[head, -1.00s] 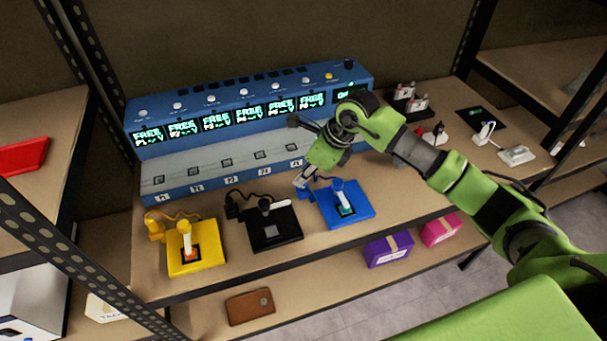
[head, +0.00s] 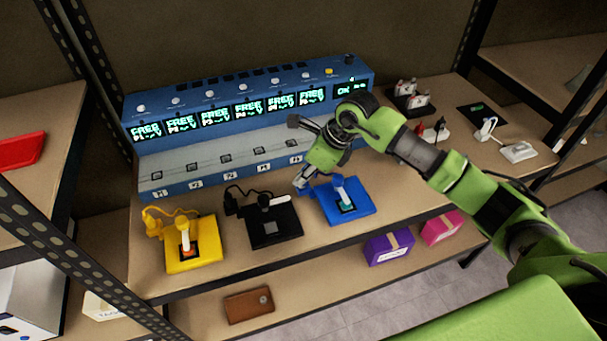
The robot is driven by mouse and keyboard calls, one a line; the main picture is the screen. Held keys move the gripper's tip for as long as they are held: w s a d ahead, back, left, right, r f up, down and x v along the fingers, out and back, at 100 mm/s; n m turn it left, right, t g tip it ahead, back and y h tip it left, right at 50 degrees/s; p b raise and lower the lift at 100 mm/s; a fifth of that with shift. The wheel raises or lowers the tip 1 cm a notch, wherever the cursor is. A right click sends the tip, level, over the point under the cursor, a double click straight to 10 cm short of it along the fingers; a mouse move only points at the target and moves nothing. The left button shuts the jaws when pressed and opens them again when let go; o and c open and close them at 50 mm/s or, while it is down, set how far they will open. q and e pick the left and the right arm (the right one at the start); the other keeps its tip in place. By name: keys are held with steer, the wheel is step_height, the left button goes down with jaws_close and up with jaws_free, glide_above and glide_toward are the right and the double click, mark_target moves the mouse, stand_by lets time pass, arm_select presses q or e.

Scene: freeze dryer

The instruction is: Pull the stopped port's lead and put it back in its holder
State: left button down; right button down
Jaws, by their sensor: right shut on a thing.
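The blue port unit (head: 255,163) stands at the back of the shelf, with a row of displays reading FREE and labelled ports below. My right gripper (head: 304,176) is low in front of its right end, shut on what looks like the blue lead's plug (head: 302,188). The plug is at the back left corner of the blue holder (head: 360,208); the gripper partly hides it, and I cannot tell if it is seated. A yellow holder (head: 205,262) and a black holder (head: 285,231) stand to the left, each with its own lead. My left gripper is out of view.
White-topped items in a dark rack (head: 409,98) and a white device (head: 518,152) stand to the right. Purple (head: 388,249) and pink (head: 441,229) boxes and a brown wallet (head: 248,306) lie on the lower shelf. Metal posts frame the shelf.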

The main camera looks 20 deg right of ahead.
steer(key=shift+f, duration=0.4)
steer(key=c, duration=2)
jaws_free()
steer(key=shift+o, duration=0.2)
steer(key=shift+r, duration=0.15)
